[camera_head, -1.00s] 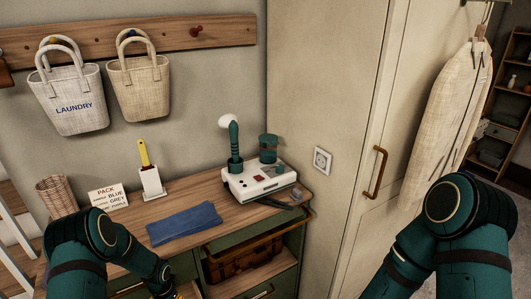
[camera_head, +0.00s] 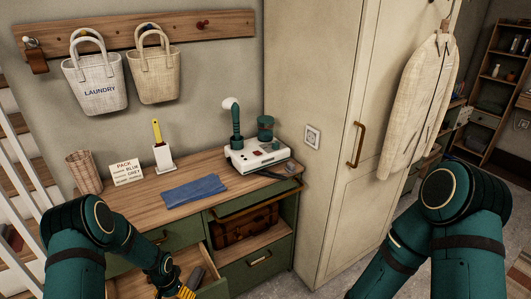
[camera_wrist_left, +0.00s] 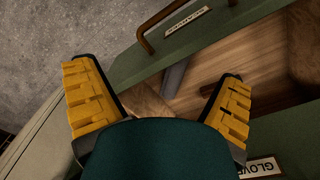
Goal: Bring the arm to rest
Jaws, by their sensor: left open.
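My left gripper (camera_head: 186,292) shows at the bottom edge of the head view, below the dresser top. In the left wrist view my left gripper (camera_wrist_left: 155,78) has its yellow-padded fingers wide apart with nothing between them. It is over a pulled-out drawer (camera_wrist_left: 255,62), which also shows in the head view (camera_head: 213,289). A dark grey item (camera_wrist_left: 176,76) lies in the drawer, seen beyond the fingers. My right arm shows at the right of the head view, but its gripper is out of frame.
On the dresser top (camera_head: 232,185) are a folded blue cloth (camera_head: 195,190), a white device (camera_head: 258,156), a sign (camera_head: 127,172), a brush in a holder (camera_head: 163,155) and a wicker basket (camera_head: 84,172). A tall cabinet (camera_head: 335,90) stands to the right.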

